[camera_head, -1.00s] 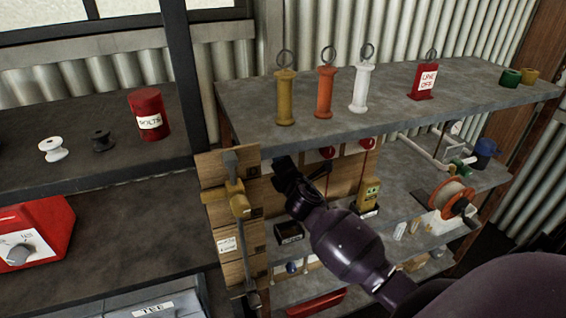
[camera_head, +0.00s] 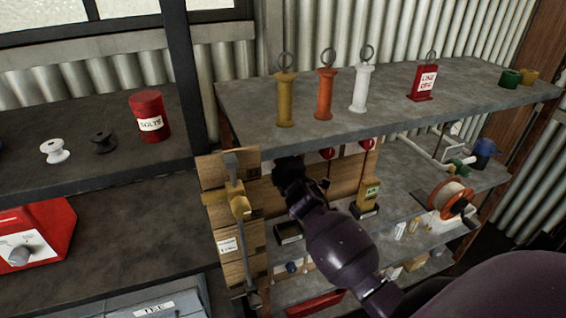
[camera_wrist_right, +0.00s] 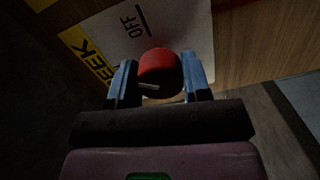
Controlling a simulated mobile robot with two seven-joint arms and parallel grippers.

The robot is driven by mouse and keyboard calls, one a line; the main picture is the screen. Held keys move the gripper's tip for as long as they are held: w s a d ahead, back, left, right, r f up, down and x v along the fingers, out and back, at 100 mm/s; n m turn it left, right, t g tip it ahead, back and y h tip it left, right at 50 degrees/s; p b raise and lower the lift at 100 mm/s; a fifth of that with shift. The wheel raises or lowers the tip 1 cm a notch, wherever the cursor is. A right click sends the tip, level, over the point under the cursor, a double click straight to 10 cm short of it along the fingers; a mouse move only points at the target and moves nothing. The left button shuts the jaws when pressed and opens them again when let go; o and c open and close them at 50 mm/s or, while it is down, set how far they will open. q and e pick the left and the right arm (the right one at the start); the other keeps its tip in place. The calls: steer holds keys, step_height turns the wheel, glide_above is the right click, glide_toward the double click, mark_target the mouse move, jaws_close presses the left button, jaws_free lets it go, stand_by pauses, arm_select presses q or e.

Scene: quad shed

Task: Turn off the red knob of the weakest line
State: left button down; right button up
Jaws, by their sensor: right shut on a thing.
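In the right wrist view a red knob (camera_wrist_right: 158,66) sits between the two blue-grey fingers of my right gripper (camera_wrist_right: 157,84), which is shut on it. A pale mark shows low on the knob. A light plate (camera_wrist_right: 180,30) behind it reads "OFF" beside a black line. In the head view my right gripper (camera_head: 290,170) is at the wooden panel under the top shelf, and my wrist hides the knob it holds. Two other red round parts show to its right, one nearer (camera_head: 327,153) and one farther (camera_head: 367,143). My left gripper is not in view.
A yellow device (camera_head: 369,194) with a small green display stands right of my wrist. A red "LINE OFF" sign (camera_head: 422,84) and yellow, orange and white spools with rings stand on the top shelf (camera_head: 300,130). A yellow valve-like fitting (camera_head: 237,200) is close left.

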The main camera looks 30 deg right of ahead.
steer(key=m, duration=1)
steer(key=shift+y, duration=0.3)
stand_by(0.4)
steer(key=o, duration=0.9)
steer(key=shift+o, duration=0.2)
steer(key=shift+s, duration=0.1)
steer(key=b+v, duration=0.1)
steer(key=v, duration=0.9)
steer(key=shift+s, duration=0.35)
